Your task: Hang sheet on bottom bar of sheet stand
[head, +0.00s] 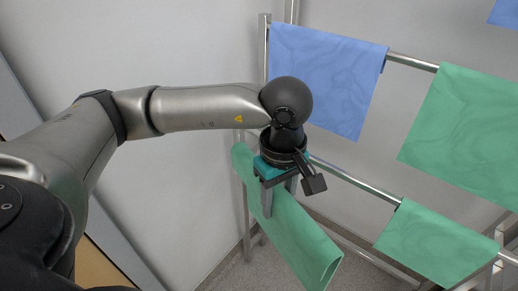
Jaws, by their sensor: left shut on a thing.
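A green sheet (299,247) hangs folded over, with its open lower end toward the bottom middle of the head view. My left gripper (279,198) is shut on its upper part from above. The sheet stand has a lower bar (352,181) that comes out from behind my gripper and runs down to the right. The held sheet is in front of the left part of this bar. My wrist hides much of that place, so I cannot tell whether the sheet touches the bar. My right gripper is not in view.
A blue sheet (322,72) and a large green sheet (470,130) hang on the upper bar (411,62). A smaller green sheet (437,243) hangs on the lower bar at right. Bare bar shows between it and my gripper. A pale wall (160,45) stands behind.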

